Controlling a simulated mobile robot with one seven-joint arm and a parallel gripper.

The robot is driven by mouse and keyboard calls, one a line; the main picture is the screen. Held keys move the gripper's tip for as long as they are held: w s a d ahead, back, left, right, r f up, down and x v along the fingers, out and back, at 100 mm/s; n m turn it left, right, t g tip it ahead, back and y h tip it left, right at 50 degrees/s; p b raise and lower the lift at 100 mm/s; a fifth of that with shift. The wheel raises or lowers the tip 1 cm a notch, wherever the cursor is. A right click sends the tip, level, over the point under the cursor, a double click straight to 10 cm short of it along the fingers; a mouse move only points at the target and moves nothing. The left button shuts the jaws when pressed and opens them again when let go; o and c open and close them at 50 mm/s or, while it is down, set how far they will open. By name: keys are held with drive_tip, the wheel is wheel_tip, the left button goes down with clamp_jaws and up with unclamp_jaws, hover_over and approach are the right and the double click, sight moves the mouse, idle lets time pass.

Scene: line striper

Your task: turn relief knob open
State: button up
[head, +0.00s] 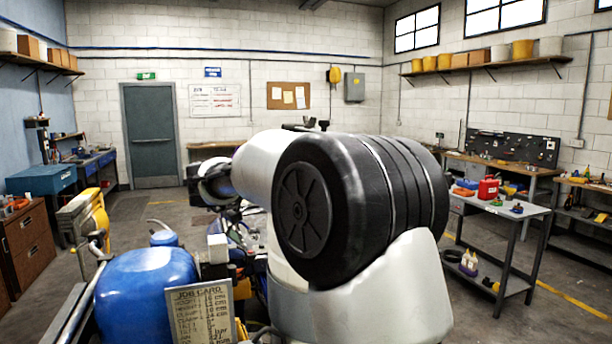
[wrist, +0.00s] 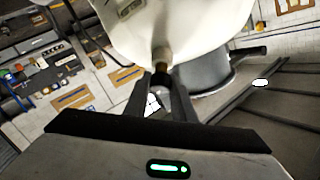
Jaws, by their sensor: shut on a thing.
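In the wrist view my gripper (wrist: 163,100) has its two dark fingers closed around a small dark knob (wrist: 161,76), which looks like the relief knob. A short brass-coloured stem joins the knob to the underside of a cream-white body (wrist: 185,25) as this view shows it. The fingers hide part of the knob, and I cannot tell how far it is turned. In the head view my own arm covers the middle, and the knob and fingertips cannot be made out.
A grey cylinder (wrist: 207,75) stands close beside the fingers in the wrist view. In the head view a blue tank (head: 147,288) and a job card (head: 201,316) are near at left front. A cart (head: 500,207) with a red can stands at right. Open floor lies towards the door.

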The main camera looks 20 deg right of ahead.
drive_tip(key=m+g, duration=0.3)
drive_tip(key=m, duration=0.2)
drive_tip(key=shift+g, duration=0.3)
drive_tip(key=shift+m+g+y, duration=0.7)
drive_tip(key=shift+m+g, duration=0.3)
drive_tip(key=shift+m, duration=0.8)
drive_tip(key=o, duration=1)
drive_tip(key=shift+d, duration=0.1)
drive_tip(key=shift+s+r, duration=0.1)
